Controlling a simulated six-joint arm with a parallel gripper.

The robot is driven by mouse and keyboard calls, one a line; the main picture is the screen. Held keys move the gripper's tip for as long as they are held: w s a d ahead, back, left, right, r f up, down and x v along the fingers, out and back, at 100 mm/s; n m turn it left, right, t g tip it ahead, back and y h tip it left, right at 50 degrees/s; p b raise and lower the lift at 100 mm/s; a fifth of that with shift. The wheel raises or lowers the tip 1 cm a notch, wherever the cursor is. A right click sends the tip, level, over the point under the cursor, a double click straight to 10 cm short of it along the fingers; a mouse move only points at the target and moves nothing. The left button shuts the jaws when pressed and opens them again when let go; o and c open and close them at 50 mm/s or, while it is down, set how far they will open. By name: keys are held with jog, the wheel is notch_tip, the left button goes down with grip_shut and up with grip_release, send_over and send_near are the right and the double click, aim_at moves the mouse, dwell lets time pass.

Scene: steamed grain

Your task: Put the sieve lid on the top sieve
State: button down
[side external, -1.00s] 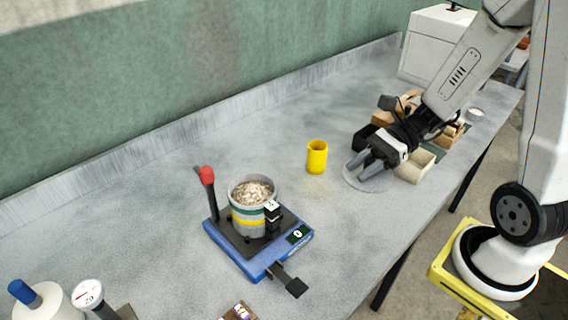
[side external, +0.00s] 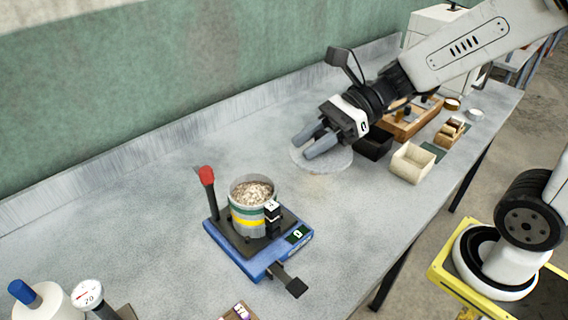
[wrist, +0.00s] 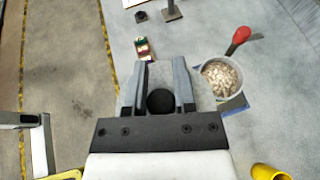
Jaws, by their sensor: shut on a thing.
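My gripper (side external: 304,147) is shut on the black knob (wrist: 160,101) of the sieve lid, which shows between the fingers in the wrist view. The lid (side external: 337,161) is a pale, see-through disc held roughly level above the table. The sieve stack (side external: 245,218) has grey, green and yellow bands and stands on a blue-based shaker (side external: 250,262). Its top is open, with pale grain (side external: 254,191) inside. The stack also shows in the wrist view (wrist: 205,70), right of the fingers. In the side view the lid is up and to the right of the stack, apart from it.
A red-knobbed lever (side external: 206,178) stands beside the stack. A yellow cup (wrist: 270,172) shows in the wrist view; in the side view it is hidden. Boxes and a wooden tray (side external: 405,128) lie at the right. A gauge (side external: 88,293) stands at the lower left.

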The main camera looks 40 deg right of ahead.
jog(key=shift+w, duration=0.1)
jog(key=w+a+f, duration=0.4)
jog(key=w+f, duration=0.5)
jog(key=w, duration=0.3)
jog(key=shift+w+a+f, duration=0.15)
jog(key=shift+w+a, duration=0.05)
jog(key=shift+w, duration=0.05)
jog(key=shift+w+f, duration=0.1)
dwell(0.3)
jog(key=shift+w+a+f, duration=0.1)
jog(key=shift+w+f, duration=0.05)
jog(key=shift+f, duration=1.6)
jog(key=shift+f, duration=0.6)
jog(key=shift+c, duration=2.2)
grip_release()
